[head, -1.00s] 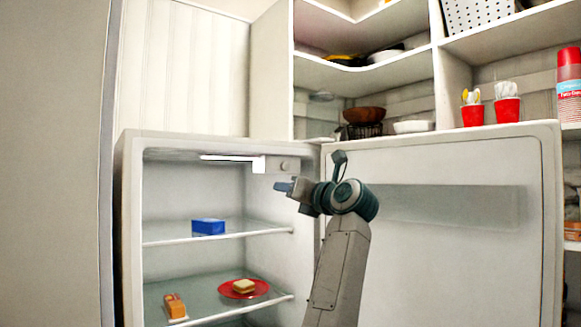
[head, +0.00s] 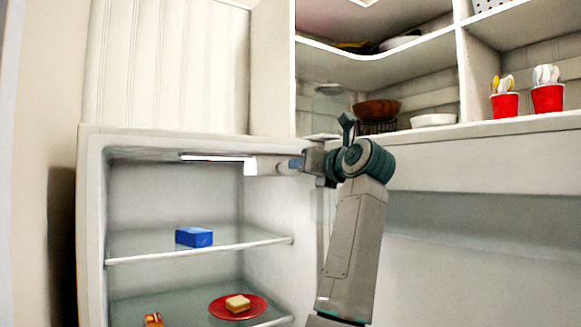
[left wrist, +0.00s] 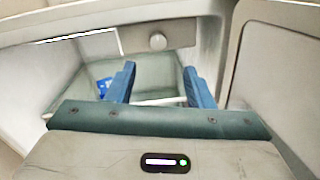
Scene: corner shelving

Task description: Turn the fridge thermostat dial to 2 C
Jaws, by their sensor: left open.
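The open fridge (head: 93,220) stands ahead, its door (head: 480,235) swung to the right. The thermostat dial (left wrist: 158,41) shows in the left wrist view as a round grey knob on a pale housing (left wrist: 181,35) under the fridge ceiling. Its markings are too small to read. In the head view the housing (head: 265,165) shows beside the light strip, and my gripper hides the dial. My left gripper (head: 288,165) is open and empty at the housing's right side. In the left wrist view its blue fingers (left wrist: 161,86) are spread below the dial, apart from it.
A lit strip (head: 212,157) runs beside the housing. A blue box (head: 194,237) is on the upper glass shelf (head: 140,257). Below are a red plate (head: 218,309) with food and an orange item (head: 153,320). Corner shelves (head: 385,52) rise behind the fridge.

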